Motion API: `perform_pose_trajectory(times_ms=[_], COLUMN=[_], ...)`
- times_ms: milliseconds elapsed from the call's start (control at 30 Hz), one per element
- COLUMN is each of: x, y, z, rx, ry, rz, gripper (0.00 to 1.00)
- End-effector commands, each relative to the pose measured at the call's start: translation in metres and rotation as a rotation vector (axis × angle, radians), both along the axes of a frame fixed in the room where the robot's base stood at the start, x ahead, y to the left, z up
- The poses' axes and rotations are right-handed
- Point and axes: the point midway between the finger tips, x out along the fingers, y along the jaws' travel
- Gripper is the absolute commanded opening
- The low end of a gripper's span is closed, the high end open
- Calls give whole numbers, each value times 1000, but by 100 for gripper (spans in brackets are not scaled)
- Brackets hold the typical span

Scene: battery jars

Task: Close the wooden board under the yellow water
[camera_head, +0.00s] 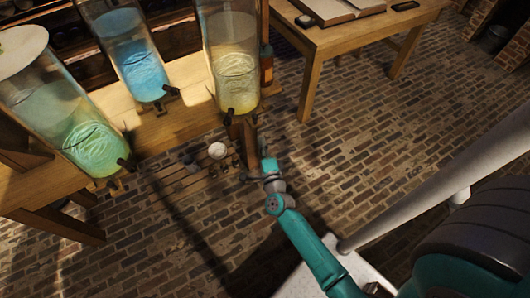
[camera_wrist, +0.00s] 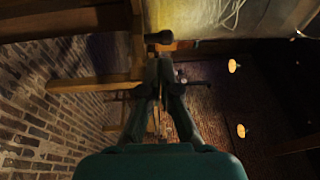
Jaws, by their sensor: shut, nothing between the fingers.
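The jar of yellow water (camera_head: 233,65) stands at the right end of the wooden bench in the head view, with a dark tap at its base. The tap (camera_wrist: 158,38) also shows in the wrist view. Below this jar is a narrow upright piece of wood (camera_head: 250,136), perhaps the board; I cannot tell whether it is open. My gripper (camera_head: 245,178) is low, below and slightly right of the yellow jar's tap. In the wrist view my gripper (camera_wrist: 162,68) is shut and empty, its fingertips just below the tap in the picture. Contact with wood is unclear.
Jars of blue water (camera_head: 143,72) and green water (camera_head: 90,145) stand left on the bench (camera_head: 165,130). A low slatted shelf (camera_head: 180,185) below carries a white bowl (camera_head: 217,150) and small dark items. Another table (camera_head: 345,38) stands at upper right. The brick floor (camera_head: 350,180) is open.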

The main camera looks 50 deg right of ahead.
Motion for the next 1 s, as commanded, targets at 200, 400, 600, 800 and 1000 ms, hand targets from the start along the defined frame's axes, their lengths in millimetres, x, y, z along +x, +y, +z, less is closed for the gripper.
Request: perform_pose_trajectory(times_ms=[200, 400, 600, 800, 1000], x=[34, 55, 62, 62, 64], y=[-21, -33, -37, -37, -38], z=[4, 4, 5, 5, 5], rx=[-2, -2, -1, -1, -2], ry=[-1, 0, 2, 2, 1], rz=[-2, 0, 0, 1, 1], gripper=[0, 0, 0, 0, 0])
